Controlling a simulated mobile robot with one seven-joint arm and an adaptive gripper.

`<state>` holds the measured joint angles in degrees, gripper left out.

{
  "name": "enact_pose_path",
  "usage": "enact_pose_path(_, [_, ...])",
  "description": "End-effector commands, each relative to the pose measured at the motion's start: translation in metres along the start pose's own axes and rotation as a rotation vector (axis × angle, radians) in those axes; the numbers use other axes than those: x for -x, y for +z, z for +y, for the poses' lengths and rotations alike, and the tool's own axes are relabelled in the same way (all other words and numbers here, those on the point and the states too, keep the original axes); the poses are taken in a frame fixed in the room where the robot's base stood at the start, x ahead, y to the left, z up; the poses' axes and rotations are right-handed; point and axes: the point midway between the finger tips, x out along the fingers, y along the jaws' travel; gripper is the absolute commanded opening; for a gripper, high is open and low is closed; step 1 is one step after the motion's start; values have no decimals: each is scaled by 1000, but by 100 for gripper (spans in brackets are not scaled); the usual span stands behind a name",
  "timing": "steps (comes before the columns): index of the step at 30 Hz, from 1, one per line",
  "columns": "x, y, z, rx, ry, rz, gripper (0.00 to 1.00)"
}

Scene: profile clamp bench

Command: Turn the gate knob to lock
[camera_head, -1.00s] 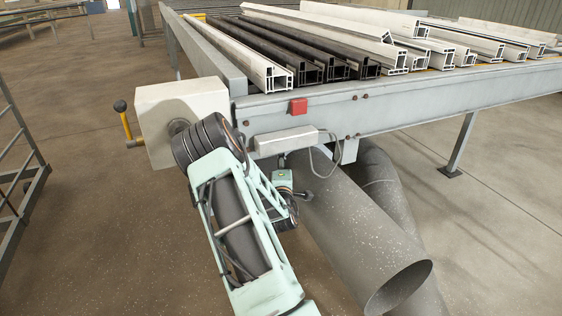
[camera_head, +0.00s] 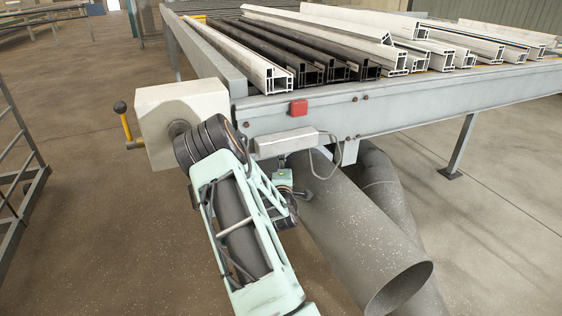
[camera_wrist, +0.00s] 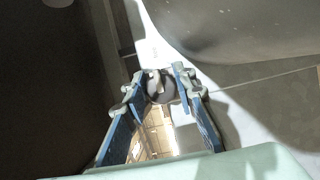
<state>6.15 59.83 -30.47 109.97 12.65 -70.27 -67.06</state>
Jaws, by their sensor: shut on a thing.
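In the wrist view the gate knob (camera_wrist: 164,88) is a round dark grey knob with a pale bar across its face. My gripper (camera_wrist: 159,94) is shut on it, with one blue-backed finger on each side and the fingertips at its edges. In the head view my wrist parts (camera_head: 283,182) show below the pale box on the table's front beam. There my fingertips and the knob cannot be made out clearly. The knob's exact angle is hard to tell.
The bench's grey beam (camera_head: 400,107) carries white and dark profiles (camera_head: 290,50). A red button (camera_head: 299,108) and a pale cabled box (camera_head: 286,142) sit on its front. A cream box (camera_head: 160,110) stands left of my arm. Large grey pipes (camera_head: 370,230) lie close right of my wrist.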

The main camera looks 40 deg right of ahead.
Motion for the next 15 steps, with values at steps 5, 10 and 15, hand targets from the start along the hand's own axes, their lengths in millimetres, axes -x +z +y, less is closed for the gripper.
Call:
enact_pose_path(5, [0, 0, 0, -53, -21, -1, 1])
enact_pose_path(10, [0, 1, 0, -154, -63, -3, 1])
enact_pose_path(15, [0, 1, 0, -293, -119, -3, 1])
